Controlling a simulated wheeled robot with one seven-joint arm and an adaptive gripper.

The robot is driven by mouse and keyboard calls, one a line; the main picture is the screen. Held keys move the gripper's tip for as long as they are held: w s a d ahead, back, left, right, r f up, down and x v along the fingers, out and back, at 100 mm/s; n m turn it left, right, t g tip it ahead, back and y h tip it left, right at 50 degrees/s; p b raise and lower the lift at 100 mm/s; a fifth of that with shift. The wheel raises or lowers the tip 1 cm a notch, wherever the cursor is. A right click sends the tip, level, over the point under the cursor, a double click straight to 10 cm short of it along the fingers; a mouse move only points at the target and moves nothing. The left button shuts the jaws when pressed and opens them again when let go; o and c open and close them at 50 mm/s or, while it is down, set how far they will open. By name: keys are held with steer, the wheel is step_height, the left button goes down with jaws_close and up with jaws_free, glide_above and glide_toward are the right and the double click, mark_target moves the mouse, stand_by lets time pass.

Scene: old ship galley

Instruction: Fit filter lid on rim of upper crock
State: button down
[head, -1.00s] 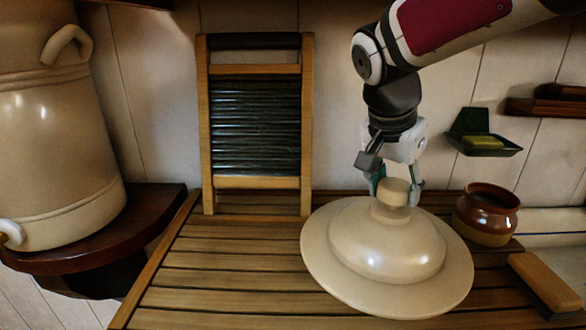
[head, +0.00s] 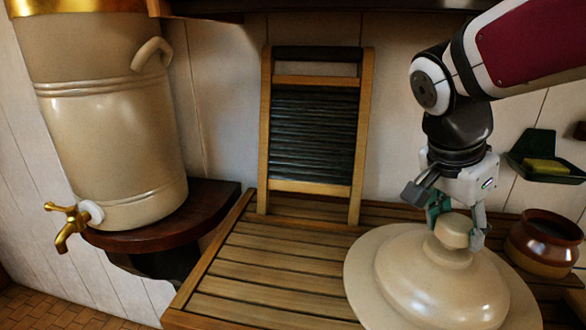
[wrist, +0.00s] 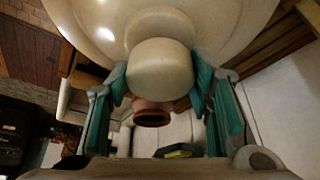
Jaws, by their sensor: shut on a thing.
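The filter lid (head: 440,285) is a wide cream ceramic dome with a broad brim and a round knob (head: 453,232). It sits low over the slatted wooden board at the right in the head view; whether it touches the slats I cannot tell. My gripper (head: 457,228) is shut on the lid's knob from above. In the wrist view the knob (wrist: 160,68) sits between my green finger pads. The cream crock (head: 115,120) stands at the left on a dark wooden shelf, with a side handle and a brass tap. A brass-coloured band (head: 70,6) shows at its top; its rim is out of view.
A washboard (head: 313,135) leans upright on the wall between crock and lid. A brown pot (head: 545,240) stands right of the lid, below a green soap dish (head: 545,168). The slatted board (head: 270,270) is clear left of the lid.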

steer(key=s+d+m+p, duration=0.2)
steer(key=s+d+p, duration=0.3)
steer(key=s, duration=0.4)
steer(key=shift+g, duration=0.4)
steer(key=w+d, duration=0.1)
steer(key=w, duration=0.4)
steer(key=w+d+f, duration=0.1)
steer(key=w+d, duration=0.1)
steer(key=w, duration=0.3)
steer(key=w+d, duration=0.2)
steer(key=w, duration=0.3)
steer(key=shift+w+f+p, duration=0.15)
steer(key=shift+w+p, duration=0.2)
steer(key=shift+d+f+p, duration=0.1)
steer(key=shift+f+p, duration=0.4)
steer(key=shift+f, duration=1.35)
steer(key=c, duration=0.8)
jaws_free()
steer(key=shift+f, duration=0.1)
